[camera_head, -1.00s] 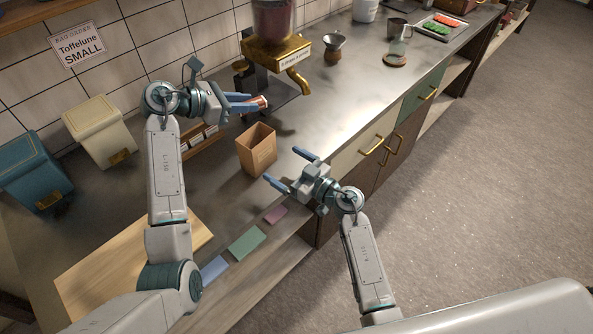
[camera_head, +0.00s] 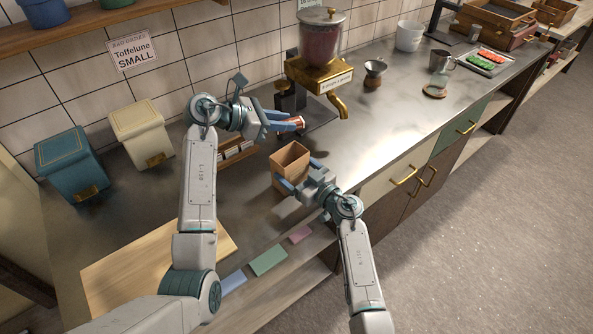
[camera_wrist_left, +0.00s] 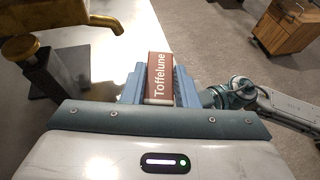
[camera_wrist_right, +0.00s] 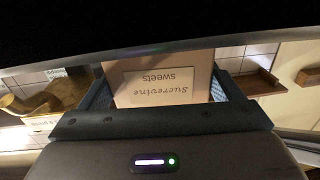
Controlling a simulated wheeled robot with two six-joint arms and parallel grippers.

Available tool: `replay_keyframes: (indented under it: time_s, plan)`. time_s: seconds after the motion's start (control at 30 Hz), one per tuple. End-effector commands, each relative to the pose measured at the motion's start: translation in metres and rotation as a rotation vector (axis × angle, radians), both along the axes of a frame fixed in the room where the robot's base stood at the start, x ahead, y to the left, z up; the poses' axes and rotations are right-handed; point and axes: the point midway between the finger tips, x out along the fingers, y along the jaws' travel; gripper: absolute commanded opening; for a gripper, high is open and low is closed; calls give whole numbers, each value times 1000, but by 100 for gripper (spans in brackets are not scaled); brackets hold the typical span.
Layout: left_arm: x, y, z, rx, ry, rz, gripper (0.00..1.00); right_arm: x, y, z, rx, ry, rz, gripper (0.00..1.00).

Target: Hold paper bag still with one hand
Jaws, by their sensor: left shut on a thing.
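The brown paper bag (camera_head: 290,158) stands upright and open-topped on the counter. My right gripper (camera_head: 301,174) is at its near side, with its blue fingers spread on either side of the bag. In the right wrist view, the bag's label (camera_wrist_right: 158,87) reads "Sucrevine sweets" upside down between the fingers; I cannot tell whether both touch it. My left gripper (camera_head: 291,124) is shut on a red packet (camera_head: 299,121) behind the bag, above the counter. The right wrist's own view shows no packet; the left wrist view shows it labelled "Toffelune" (camera_wrist_left: 158,75).
A brass dispenser (camera_head: 322,80) stands behind the bag. A small wooden rack (camera_head: 237,152) is left of it. Blue (camera_head: 72,165) and cream (camera_head: 141,131) bins stand at the wall. A wooden board (camera_head: 130,270) and coloured cards (camera_head: 268,260) lie nearer. The counter right of the bag is clear.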

Motion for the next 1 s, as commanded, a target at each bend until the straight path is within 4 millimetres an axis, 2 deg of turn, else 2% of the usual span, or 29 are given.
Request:
replay_keyframes:
  time_s: [0.03,0.07,0.1,0.27,1.0]
  plan:
    - [0,0,0,0,0,0,4,0,0,0,0,0,0,71]
    - [0,0,0,0,0,0,4,0,0,0,0,0,0,65]
    - [0,0,0,0,0,0,4,0,0,0,0,0,0,64]
    - [0,0,-4,0,1,-1,4,0,0,0,0,0,0,64]
    - [0,0,-56,1,2,-1,4,0,0,0,0,0,0,64]
